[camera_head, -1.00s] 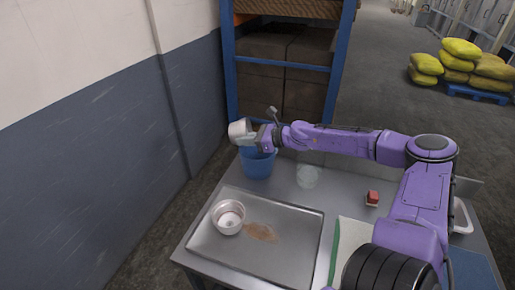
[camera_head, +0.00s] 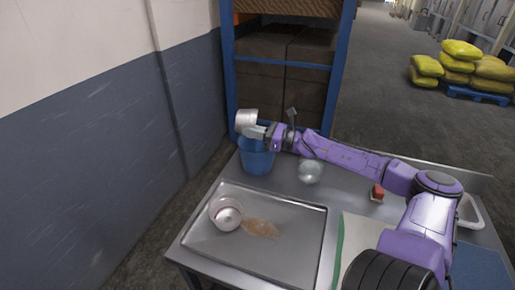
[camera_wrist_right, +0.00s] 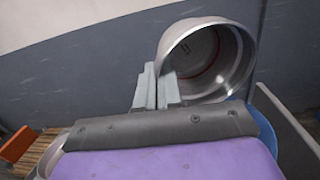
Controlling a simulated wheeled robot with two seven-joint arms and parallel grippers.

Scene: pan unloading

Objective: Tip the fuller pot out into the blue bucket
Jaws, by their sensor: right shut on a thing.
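My right gripper (camera_head: 256,131) is shut on the wall of a metal pot (camera_head: 246,119) and holds it above the blue bucket (camera_head: 257,162). In the right wrist view the held pot (camera_wrist_right: 212,62) is tilted with its mouth partly towards the camera. Its visible inside looks bare, with a thin reddish line around it; part of it is hidden by the fingers (camera_wrist_right: 157,88). The bucket's blue rim (camera_wrist_right: 268,115) shows below right. A second metal pot (camera_head: 226,213) sits on the tray (camera_head: 250,190). My left gripper is not in view.
A brownish patch (camera_head: 262,228) lies on the tray beside the second pot. A clear glass vessel (camera_head: 310,171), a red object (camera_head: 377,192) and a white container (camera_head: 471,212) stand on the metal table. A blue-framed rack (camera_head: 330,95) stands behind; a wall is at left.

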